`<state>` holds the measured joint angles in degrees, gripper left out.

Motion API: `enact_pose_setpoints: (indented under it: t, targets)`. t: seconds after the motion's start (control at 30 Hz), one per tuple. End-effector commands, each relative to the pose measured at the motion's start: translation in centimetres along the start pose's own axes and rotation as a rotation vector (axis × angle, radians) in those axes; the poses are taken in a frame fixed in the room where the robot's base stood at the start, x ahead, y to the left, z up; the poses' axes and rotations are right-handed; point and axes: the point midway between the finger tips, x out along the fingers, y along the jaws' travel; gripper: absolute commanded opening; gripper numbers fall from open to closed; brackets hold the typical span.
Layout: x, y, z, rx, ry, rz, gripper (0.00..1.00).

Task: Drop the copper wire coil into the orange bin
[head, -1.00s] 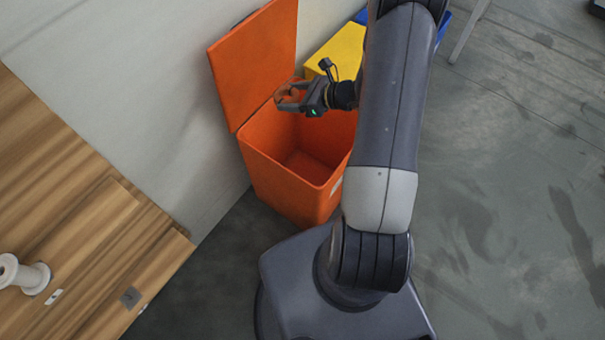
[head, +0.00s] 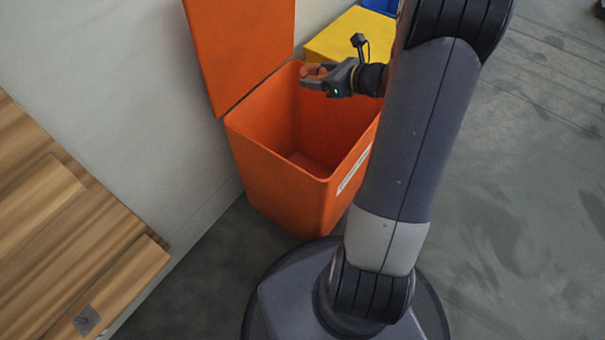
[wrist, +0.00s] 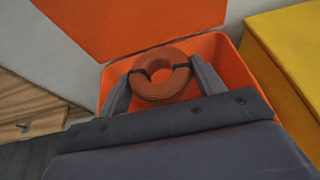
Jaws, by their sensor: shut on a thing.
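The orange bin (head: 262,165) stands open against the wall, its lid (head: 240,45) tilted up at the back. My gripper (head: 312,78) is over the far part of the bin's opening. It is shut on the copper wire coil (head: 316,70), which looks small in the head view. In the wrist view the coil (wrist: 160,88) is a reddish-brown ring with dark ties, held between the two grey fingers. The orange bin wall (wrist: 222,58) shows behind and around it. The visible part of the bin's inside looks empty.
A yellow bin (head: 345,38) stands right behind the orange one, with a blue bin (head: 382,6) beyond it. A wooden bench (head: 60,235) is at the left.

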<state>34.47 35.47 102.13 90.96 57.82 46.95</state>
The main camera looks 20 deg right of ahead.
Motion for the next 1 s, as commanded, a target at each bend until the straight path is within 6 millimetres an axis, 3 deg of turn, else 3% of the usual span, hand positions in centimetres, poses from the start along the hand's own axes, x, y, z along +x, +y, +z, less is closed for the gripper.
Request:
enact_pose_setpoints:
  t: [0.27,0.7,1.0]
  targets:
    - [0.3,-0.2,-1.0,0.002,-0.002,-0.007,0.34]
    - [2.1,-0.1,-5.4,0.001,-0.002,-0.005,0.34]
    - [2.2,-0.1,-5.6,0.001,-0.002,-0.006,0.34]
